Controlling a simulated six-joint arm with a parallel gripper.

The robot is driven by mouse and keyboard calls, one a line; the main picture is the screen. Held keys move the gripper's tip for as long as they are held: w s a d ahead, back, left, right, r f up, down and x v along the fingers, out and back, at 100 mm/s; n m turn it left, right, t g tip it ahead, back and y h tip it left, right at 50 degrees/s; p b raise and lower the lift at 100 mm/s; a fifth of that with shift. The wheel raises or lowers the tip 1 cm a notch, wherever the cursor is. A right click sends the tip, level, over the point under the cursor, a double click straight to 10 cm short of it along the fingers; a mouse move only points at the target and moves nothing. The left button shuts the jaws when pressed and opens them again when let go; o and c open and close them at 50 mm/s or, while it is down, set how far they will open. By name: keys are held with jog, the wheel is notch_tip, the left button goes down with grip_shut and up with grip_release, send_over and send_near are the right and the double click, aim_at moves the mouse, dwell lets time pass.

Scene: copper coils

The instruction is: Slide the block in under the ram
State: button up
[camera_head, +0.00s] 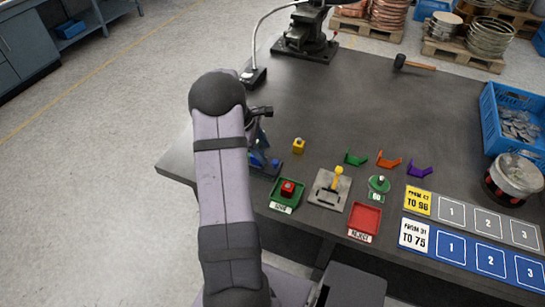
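A small yellow block (298,146) stands on the dark bench, right of my arm. A red block (288,188) sits in a green tray (280,205) nearer the front edge. A blue device (262,160) stands at the bench's left side, partly hidden behind my arm; I cannot make out a ram on it for sure. My arm crosses the left-middle of the view, and its dark wrist end (258,112) reaches over the bench's left side near the blue device. The fingers are not clearly visible, so I cannot tell whether they hold anything.
A grey plate with a yellow lever (335,182), a red tray (365,218) and a round green button-like piece (379,184) lie right of the green tray. Green, orange and purple brackets lie behind. Numbered mats and a blue crate (490,118) fill the right.

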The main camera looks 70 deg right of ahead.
aim_at(275, 161)
jog(key=n, duration=0.6)
jog(key=shift+s+d+r, duration=0.25)
jog(key=shift+s, duration=0.1)
jog(key=shift+f, duration=0.1)
jog(key=shift+p+x, duration=1.25)
jog(key=shift+x, duration=2.35)
jog(key=shift+c, duration=0.4)
